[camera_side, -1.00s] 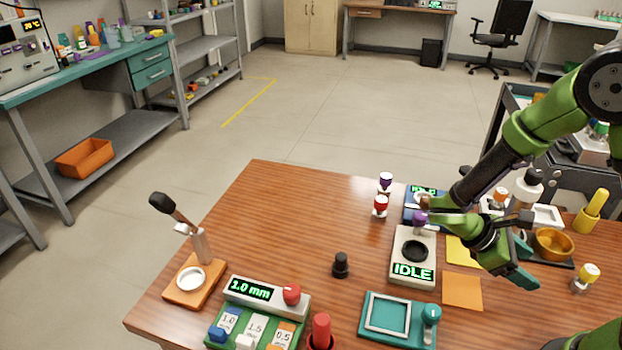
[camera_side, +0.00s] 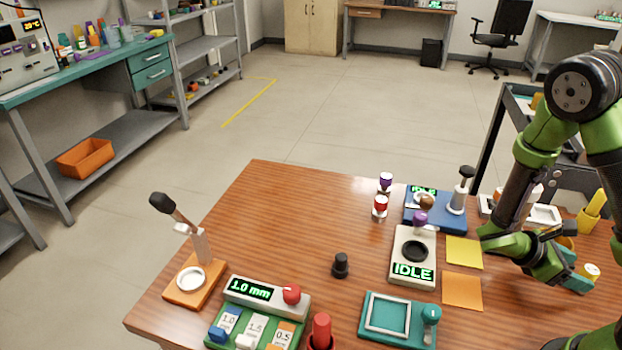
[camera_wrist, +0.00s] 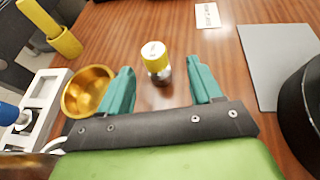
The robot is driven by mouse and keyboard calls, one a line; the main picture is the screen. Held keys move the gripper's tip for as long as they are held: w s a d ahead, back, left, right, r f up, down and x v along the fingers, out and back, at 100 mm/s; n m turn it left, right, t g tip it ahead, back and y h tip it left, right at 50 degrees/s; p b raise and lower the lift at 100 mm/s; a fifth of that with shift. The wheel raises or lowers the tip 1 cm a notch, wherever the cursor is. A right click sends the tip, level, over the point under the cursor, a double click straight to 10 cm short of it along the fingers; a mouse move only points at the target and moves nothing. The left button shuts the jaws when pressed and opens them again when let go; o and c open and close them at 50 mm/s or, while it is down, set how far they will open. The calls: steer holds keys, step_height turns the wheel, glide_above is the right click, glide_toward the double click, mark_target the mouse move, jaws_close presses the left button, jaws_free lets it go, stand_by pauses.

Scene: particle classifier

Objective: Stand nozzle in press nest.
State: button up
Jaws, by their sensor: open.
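A small yellow-topped piece with a metal lower part, possibly the nozzle (camera_wrist: 156,60), stands upright on the table. In the side view the yellow-topped piece (camera_side: 590,271) is partly hidden by my gripper. My gripper (camera_wrist: 160,72) is open and empty, with its teal fingers on either side of the piece's near side in the picture. In the side view my gripper (camera_side: 577,280) is low at the table's right. An orange lever stand (camera_side: 175,291) with a pale ring seat is at the left. I cannot tell whether this is the press nest.
A brass bowl (camera_wrist: 88,90) is close to my left finger in the wrist view. A white tray (camera_wrist: 45,95) and a yellow post (camera_wrist: 65,42) stand beyond it. A white IDLE unit (camera_side: 399,270) and a blue unit (camera_side: 430,221) stand mid-table. The table's left-back area is clear.

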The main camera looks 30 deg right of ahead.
mark_target(584, 270)
steer(key=x, duration=0.5)
steer(key=shift+w+d+r, duration=0.15)
steer(key=shift+d+r, duration=0.05)
steer(key=shift+d, duration=0.15)
jaws_close()
steer(key=shift+r, duration=0.1)
